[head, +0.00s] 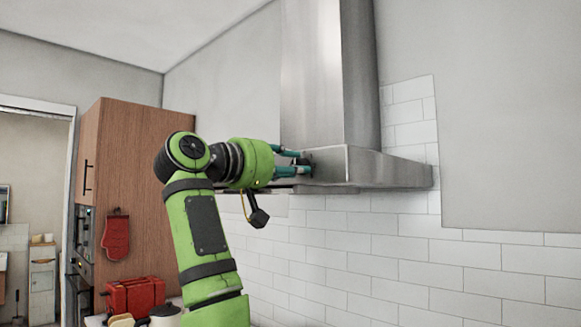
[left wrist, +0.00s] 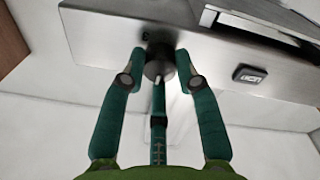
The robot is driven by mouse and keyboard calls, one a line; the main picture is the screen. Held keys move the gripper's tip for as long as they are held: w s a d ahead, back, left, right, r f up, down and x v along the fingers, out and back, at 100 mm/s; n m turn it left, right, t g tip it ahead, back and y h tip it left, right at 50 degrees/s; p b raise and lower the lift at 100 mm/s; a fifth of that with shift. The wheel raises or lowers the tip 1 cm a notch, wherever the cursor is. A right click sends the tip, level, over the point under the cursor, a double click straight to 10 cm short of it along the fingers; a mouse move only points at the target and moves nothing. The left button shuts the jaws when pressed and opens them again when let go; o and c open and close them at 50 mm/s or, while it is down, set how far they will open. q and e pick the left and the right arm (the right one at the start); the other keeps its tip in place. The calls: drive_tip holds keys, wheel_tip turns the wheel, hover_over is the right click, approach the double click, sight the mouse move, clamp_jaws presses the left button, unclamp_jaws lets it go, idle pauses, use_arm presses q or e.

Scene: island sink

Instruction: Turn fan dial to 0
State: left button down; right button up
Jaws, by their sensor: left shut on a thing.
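The fan dial (left wrist: 158,66) is a dark round knob on the front face of the steel range hood (left wrist: 105,42). In the left wrist view, the teal fingers of my left gripper (left wrist: 160,62) are around the dial, shut on it from both sides. In the head view, my left gripper (head: 297,162) reaches the hood (head: 385,168) from the left, and its fingers mostly cover the dial. My right gripper is in neither view.
A small dark panel (left wrist: 251,76) sits on the hood's face right of the dial. A tall wooden cabinet (head: 140,150) with a red mitt (head: 116,237) stands at left. White tiles (head: 400,270) cover the wall below the hood.

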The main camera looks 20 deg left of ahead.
use_arm(q)
drive_tip(key=shift+w+d+f, duration=0.1)
drive_tip(key=shift+f, duration=0.25)
drive_tip(key=c, duration=0.9)
unclamp_jaws()
drive_tip(key=shift+r, duration=0.15)
drive_tip(key=v, duration=1.2)
